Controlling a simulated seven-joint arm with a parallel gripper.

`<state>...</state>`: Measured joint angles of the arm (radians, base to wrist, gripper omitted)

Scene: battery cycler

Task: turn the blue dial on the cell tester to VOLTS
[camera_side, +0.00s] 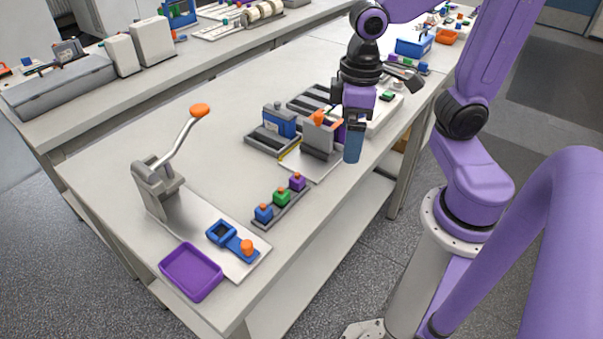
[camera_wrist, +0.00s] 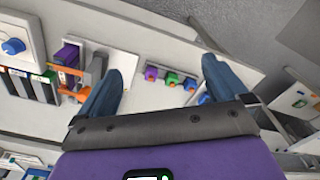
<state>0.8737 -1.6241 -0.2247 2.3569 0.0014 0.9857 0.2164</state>
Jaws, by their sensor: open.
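The blue dial (camera_wrist: 14,46) shows at the upper left of the wrist view, on a white panel that looks like the cell tester (camera_wrist: 30,22). Its markings are too small to read. In the side view, a white unit (camera_side: 378,122), probably the tester, stands behind my gripper and is partly hidden; I cannot make out the dial there. My gripper (camera_side: 353,157) points down above the table's front edge. In the wrist view my gripper (camera_wrist: 162,68) has its two blue fingers wide apart with nothing between them, and the dial lies well outside the left finger.
A grey fixture with an orange knob (camera_side: 317,118) stands close left of my gripper. A rack of purple, green and blue plugs (camera_side: 282,204), a lever press (camera_side: 157,178) and a purple tray (camera_side: 191,272) are farther left.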

